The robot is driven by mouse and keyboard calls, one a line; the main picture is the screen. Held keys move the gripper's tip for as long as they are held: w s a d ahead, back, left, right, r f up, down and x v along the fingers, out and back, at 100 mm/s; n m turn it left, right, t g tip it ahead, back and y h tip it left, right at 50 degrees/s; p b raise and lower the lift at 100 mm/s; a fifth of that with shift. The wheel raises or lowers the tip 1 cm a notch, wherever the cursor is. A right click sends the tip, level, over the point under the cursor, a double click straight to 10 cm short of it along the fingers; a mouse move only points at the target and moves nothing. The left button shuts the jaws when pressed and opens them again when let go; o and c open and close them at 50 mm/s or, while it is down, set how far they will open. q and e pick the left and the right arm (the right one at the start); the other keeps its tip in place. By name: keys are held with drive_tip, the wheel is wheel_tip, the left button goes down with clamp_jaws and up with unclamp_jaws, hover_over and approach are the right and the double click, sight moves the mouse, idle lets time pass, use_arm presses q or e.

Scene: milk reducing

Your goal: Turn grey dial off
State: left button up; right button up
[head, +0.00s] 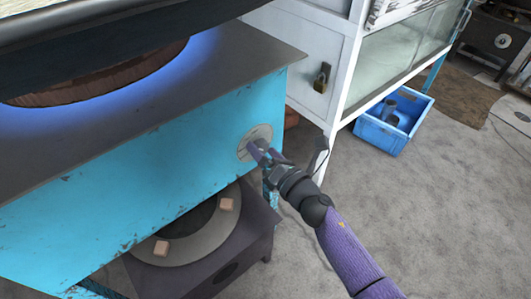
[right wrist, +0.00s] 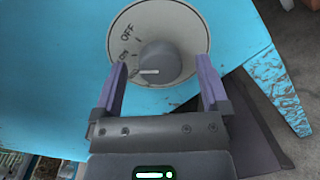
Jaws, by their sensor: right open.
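The grey dial is a round knob (right wrist: 158,62) on a pale round plate (right wrist: 185,22) on the blue stove front. In the right wrist view the plate shows "OFF" at upper left and another label below it. The knob's white mark lies toward the left, below the OFF word. The plate also shows in the head view (head: 250,136). My right gripper (head: 261,151) is open at the dial. In the right wrist view its purple fingers (right wrist: 160,66) stand on either side of the knob, with gaps visible. My left gripper is out of view.
The blue stove (head: 130,175) has a dark top and a blue glow under a large dark pan (head: 120,40). A dark low burner unit (head: 240,245) stands below. A white cabinet (head: 310,65) and a blue crate (head: 385,138) are at the back. Grey floor lies open at right.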

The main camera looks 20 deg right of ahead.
drive_tip(key=shift+c, duration=0.3)
drive_tip(key=c, duration=1.2)
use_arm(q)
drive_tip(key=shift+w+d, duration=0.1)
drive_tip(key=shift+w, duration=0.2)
